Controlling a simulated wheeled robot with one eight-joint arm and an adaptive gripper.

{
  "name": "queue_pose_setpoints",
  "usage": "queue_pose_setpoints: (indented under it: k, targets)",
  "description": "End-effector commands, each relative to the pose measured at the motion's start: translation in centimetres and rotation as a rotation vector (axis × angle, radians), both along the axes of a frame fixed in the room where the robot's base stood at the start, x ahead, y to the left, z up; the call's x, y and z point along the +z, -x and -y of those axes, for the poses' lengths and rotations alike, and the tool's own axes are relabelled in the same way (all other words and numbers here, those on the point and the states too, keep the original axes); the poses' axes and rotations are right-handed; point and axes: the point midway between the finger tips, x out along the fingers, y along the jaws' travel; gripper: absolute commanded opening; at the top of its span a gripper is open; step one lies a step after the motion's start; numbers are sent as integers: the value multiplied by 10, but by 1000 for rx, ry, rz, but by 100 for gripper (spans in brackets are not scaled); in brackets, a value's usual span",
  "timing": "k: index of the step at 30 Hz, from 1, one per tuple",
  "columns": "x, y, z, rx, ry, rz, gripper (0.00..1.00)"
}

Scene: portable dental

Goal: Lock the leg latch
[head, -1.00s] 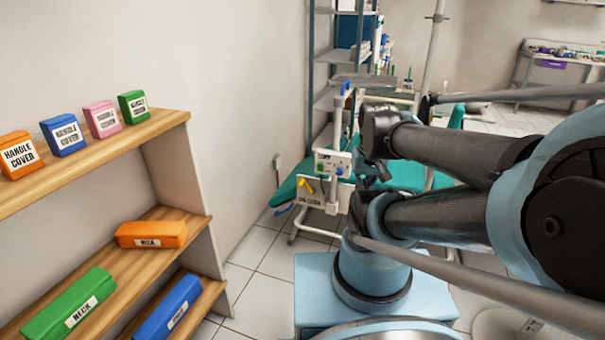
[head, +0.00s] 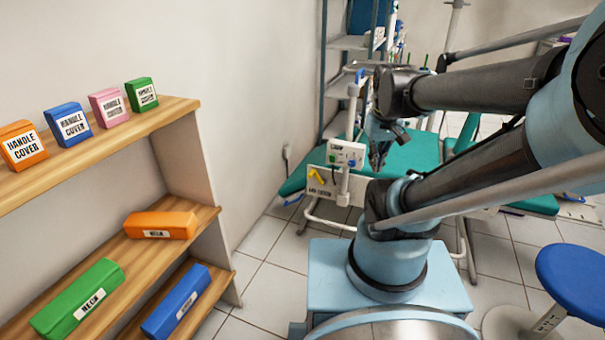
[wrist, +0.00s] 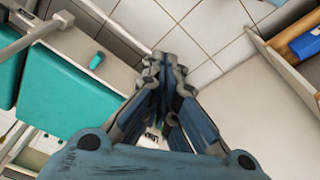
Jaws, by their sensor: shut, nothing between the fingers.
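My gripper (head: 379,160) points down beside the portable dental unit in the head view. In the wrist view its fingers (wrist: 165,62) meet at the tips, shut with nothing between them. A white panel (head: 325,193) on the frame carries a small yellow lever (head: 317,176) and a dark label too small to read surely. I cannot tell whether this lever is the leg latch. A teal cushioned surface (head: 415,150) lies behind my gripper. In the wrist view a white label (wrist: 152,136) with dark print shows partly between my fingers.
A white control box (head: 346,153) stands on a post just left of my gripper. Wooden shelves (head: 190,150) with coloured boxes stand at the left. A blue stool (head: 572,275) is at the lower right. Tiled floor (head: 265,295) is clear between shelves and base.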

Motion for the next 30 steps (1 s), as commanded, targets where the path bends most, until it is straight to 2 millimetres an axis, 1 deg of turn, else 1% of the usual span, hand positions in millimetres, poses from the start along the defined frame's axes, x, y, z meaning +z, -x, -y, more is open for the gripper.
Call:
queue_pose_setpoints:
  k: [1, 6, 11, 15, 23, 30]
  targets:
    - [6, -11, -3, 26, 5, -5, 0]
    - [20, -46, -13, 113, 23, -28, 0]
    - [28, -81, -25, 192, 38, -48, 0]
    - [31, -112, -38, 264, 51, -67, 0]
    - [25, -171, -67, 395, 74, -100, 0]
    - [7, -224, -99, 518, 97, -130, 0]
